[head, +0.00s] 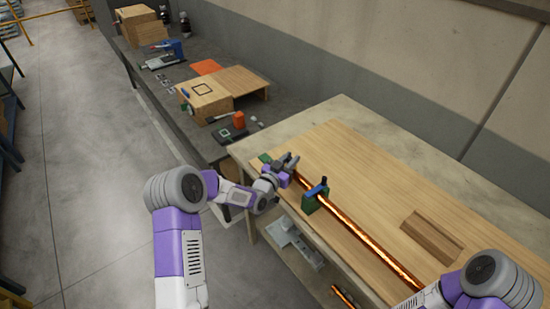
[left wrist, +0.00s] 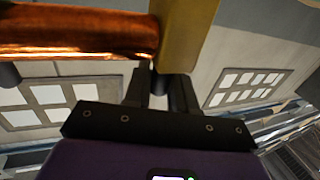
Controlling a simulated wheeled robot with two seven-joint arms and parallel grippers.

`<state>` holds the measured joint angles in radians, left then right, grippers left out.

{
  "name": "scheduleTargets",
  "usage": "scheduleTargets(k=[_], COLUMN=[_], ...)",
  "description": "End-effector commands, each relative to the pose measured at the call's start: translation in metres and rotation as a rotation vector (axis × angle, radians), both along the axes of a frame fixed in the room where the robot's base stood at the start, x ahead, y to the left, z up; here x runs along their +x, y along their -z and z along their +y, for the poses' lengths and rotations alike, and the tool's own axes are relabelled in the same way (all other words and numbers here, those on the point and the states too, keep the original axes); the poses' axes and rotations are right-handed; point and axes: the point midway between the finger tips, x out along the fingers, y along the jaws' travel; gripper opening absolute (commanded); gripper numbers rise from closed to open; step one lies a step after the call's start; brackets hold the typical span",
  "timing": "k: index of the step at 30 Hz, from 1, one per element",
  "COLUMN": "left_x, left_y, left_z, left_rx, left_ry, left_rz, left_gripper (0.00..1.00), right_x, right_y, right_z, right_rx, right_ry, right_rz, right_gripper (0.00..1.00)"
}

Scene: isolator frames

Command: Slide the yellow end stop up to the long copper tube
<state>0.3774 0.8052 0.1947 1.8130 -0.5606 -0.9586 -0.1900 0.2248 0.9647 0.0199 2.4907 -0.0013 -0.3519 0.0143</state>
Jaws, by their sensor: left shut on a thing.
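The long copper tube (head: 370,243) lies slanting along the wooden board and through a green support with a blue clamp (head: 315,196). The yellow end stop (left wrist: 186,35) stands at that tube end in the left wrist view, and the two look touching or nearly so. My left gripper (head: 290,163) is at the tube's far-left end, its fingers (left wrist: 165,88) close together, shut on the end stop. In the head view the gripper hides the stop. My right gripper is out of view; only its arm shows.
A grooved wooden block (head: 432,236) lies on the board (head: 380,165) right of the tube. A small green piece (head: 265,157) sits by the board's left corner. Another copper tube (head: 343,297) is below the table edge. A side bench (head: 175,115) holds boxes and tools.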

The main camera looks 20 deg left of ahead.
Motion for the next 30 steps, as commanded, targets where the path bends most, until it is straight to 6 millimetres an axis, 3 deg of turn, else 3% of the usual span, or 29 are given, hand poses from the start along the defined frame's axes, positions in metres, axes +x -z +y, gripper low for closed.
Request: scheduleTargets(k=[5, 6, 9, 20, 30], left_x=[0.0, -0.001, -0.001, -0.005, -0.051], left_y=[0.0, 0.0, 0.0, 0.0, 0.0], left_z=[-0.001, 0.0, 0.001, 0.004, 0.015], left_rx=[0.001, 0.0, 0.0, 0.0, 0.0], left_ry=[0.003, 0.002, 0.0, -0.003, -0.002], left_rz=[0.003, 0.003, 0.003, 0.002, 0.004], left_gripper=[0.0, 0.28, 0.42, 0.42, 0.42], right_x=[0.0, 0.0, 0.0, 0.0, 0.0], right_y=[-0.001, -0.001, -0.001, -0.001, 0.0], right_z=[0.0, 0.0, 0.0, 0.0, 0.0], right_rx=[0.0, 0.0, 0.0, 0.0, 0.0], right_ry=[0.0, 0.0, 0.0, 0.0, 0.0], right_rz=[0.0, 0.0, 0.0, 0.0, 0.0], right_gripper=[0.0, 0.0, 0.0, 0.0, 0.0])
